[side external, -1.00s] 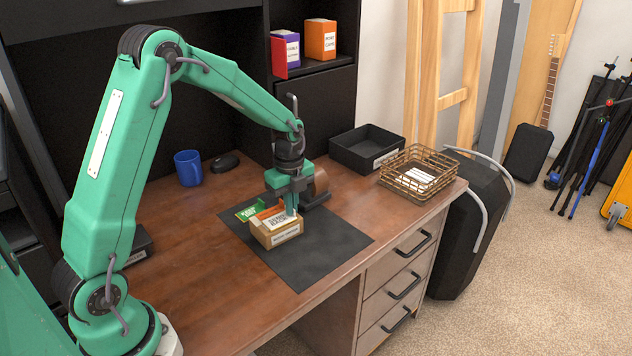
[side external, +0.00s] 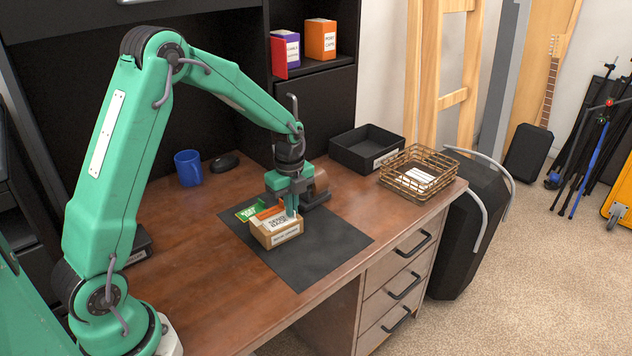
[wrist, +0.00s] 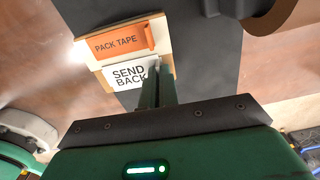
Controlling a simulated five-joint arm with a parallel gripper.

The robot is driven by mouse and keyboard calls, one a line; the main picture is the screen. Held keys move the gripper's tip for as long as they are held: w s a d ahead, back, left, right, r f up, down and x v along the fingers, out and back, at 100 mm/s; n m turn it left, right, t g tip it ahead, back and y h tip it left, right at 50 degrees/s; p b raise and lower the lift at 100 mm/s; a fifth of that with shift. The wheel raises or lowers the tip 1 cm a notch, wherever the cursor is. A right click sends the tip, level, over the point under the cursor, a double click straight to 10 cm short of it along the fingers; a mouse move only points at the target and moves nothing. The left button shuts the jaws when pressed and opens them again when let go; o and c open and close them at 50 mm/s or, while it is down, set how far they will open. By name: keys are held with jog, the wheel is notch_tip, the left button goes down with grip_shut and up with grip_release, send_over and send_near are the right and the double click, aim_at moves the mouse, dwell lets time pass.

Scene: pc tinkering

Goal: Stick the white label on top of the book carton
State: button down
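The book carton (side external: 260,234) is a small brown box on the dark mat, with a printed label on its front side. The white label (wrist: 130,75), reading "SEND BACK", lies over its top beside an orange "PACK TAPE" piece (wrist: 118,43). My gripper (side external: 291,213) points down at the carton's right end. In the wrist view its fingers (wrist: 157,72) are close together at the label's right edge and appear to pinch it. I cannot tell whether the label lies fully flat on the carton.
The dark mat (side external: 325,245) is clear in front and to the right. A brown and dark device (side external: 318,186) stands close behind my gripper. A blue mug (side external: 188,168), black tray (side external: 366,149) and wire basket (side external: 420,173) stand farther off.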

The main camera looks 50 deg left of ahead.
jog(key=shift+f, duration=0.1)
jog(key=c, duration=1.6)
grip_release()
jog(key=shift+r, duration=0.2)
jog(key=shift+r, duration=3.75)
